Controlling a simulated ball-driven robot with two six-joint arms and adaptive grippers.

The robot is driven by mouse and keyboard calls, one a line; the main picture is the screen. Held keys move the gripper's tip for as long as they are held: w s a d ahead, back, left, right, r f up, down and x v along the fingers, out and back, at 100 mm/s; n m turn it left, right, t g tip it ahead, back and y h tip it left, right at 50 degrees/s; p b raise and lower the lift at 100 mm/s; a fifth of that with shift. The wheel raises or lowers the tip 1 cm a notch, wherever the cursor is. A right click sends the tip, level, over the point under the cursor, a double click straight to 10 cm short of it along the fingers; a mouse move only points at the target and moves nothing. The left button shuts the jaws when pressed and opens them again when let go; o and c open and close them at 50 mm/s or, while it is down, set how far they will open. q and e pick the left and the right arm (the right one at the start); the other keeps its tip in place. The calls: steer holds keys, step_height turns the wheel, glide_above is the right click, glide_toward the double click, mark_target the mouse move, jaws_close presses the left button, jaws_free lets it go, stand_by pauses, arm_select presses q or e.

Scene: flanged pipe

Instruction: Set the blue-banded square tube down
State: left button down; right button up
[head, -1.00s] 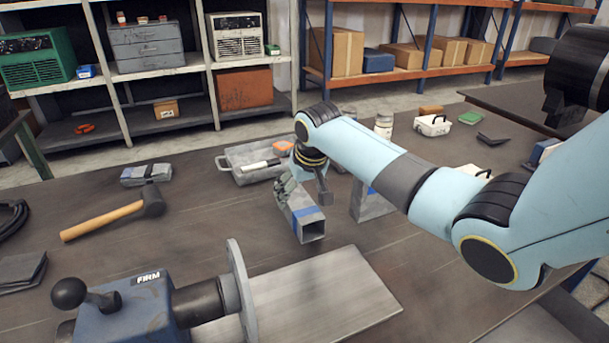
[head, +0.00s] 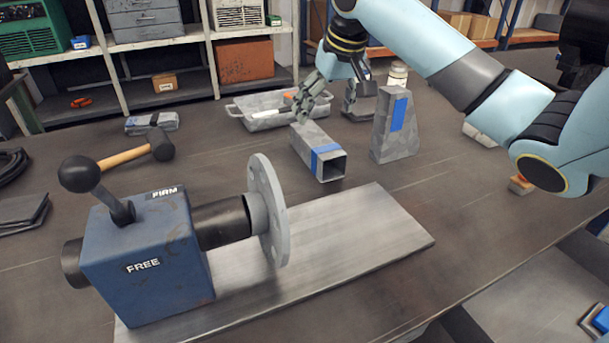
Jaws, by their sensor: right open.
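The blue-banded square tube (head: 306,143) lies on its side on the dark workbench, its open square end toward the front right and the blue band near that end. My right gripper (head: 329,104) is open and empty above and behind the tube, with a visible gap between them. The tube is fully in view. My left gripper is not in view.
A blue clamp (head: 150,240) marked FREE and FIRM holds a flanged pipe (head: 266,205) over a metal plate (head: 370,228), in front of the tube. A grey wedge-shaped block with a blue patch (head: 386,140) stands to the right. A grey tray (head: 262,118) is behind; a hammer (head: 130,153) lies left.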

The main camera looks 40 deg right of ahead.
mark_target(317, 138)
steer(key=shift+w+d+f+b, duration=0.1)
steer(key=shift+d+f+b, duration=0.35)
steer(key=shift+f+b, duration=0.15)
steer(key=shift+d, duration=0.3)
steer(key=shift+w+d+f+b, duration=0.15)
steer(key=shift+d+f+b, duration=0.05)
steer(key=shift+f+b, duration=0.15)
steer(key=x, duration=0.3)
steer(key=shift+w+f, duration=0.25)
steer(key=shift+f, duration=0.05)
steer(key=shift+h, duration=0.3)
steer(key=x, duration=0.3)
steer(key=b+x, duration=0.1)
steer(key=x, duration=0.2)
steer(key=shift+w, duration=0.45)
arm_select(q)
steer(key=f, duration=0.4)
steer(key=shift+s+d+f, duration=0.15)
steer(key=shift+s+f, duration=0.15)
arm_select(e)
steer(key=shift+r, duration=0.1)
steer(key=c, duration=1.7)
